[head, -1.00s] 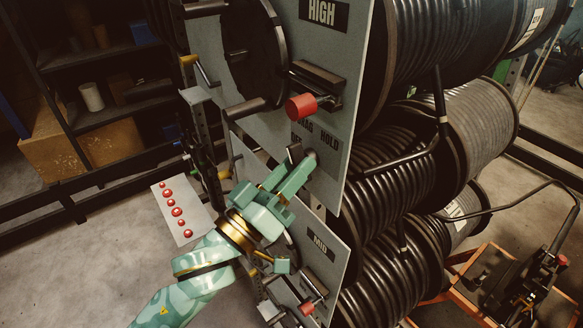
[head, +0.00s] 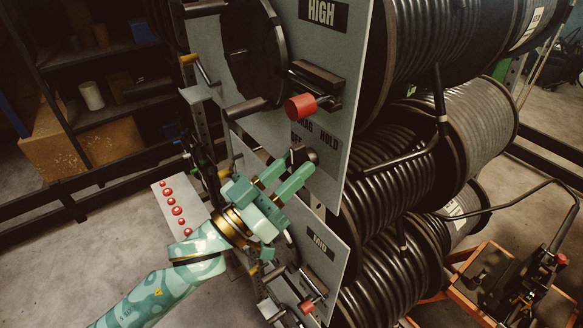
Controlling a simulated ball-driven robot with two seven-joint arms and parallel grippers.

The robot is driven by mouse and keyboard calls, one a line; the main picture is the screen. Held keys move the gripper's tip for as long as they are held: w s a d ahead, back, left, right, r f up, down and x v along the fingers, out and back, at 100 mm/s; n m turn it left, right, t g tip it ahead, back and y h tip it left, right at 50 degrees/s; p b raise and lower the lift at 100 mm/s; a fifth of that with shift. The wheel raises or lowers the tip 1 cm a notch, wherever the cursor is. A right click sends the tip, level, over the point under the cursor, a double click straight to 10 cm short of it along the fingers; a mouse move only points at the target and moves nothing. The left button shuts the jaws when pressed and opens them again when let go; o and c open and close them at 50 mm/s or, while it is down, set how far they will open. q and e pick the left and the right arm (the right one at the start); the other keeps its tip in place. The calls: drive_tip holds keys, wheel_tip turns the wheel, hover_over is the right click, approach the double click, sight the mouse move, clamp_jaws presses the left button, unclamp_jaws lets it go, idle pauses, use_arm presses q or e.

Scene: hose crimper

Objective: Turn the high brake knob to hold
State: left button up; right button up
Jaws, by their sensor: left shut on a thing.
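The high brake knob (head: 299,154) is a small dark knob low on the grey panel marked HIGH (head: 330,92). Labels reading DRAG, HOLD and a partly covered OFF are printed just above and around it. My left gripper (head: 297,165) comes up from below left and is shut on the knob, one green finger on each side. The fingers hide much of the knob, so I cannot tell clearly which label it points to. My right gripper is not in view.
A red-ended lever (head: 300,107) sticks out just above the knob. A black crank wheel (head: 255,55) is at upper left, and a lower panel is marked MID (head: 319,248). Large hose reels (head: 395,185) fill the right. A plate with red buttons (head: 172,211) stands left.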

use_arm(q)
drive_tip(key=m+g+h, duration=0.1)
drive_tip(key=m, duration=0.2)
drive_tip(key=m+g+h, duration=0.1)
drive_tip(key=m, duration=0.2)
drive_tip(key=shift+w+a+m+g, duration=0.15)
drive_tip(key=shift+m+g, duration=0.15)
drive_tip(key=shift+g, duration=0.1)
drive_tip(key=shift+m+g+h+p, duration=0.35)
drive_tip(key=shift+m+g, duration=0.85)
drive_tip(key=shift+m, duration=0.8)
drive_tip(key=o, duration=0.6)
drive_tip(key=b+v, duration=0.6)
drive_tip(key=v, duration=1)
drive_tip(key=shift+a, duration=0.15)
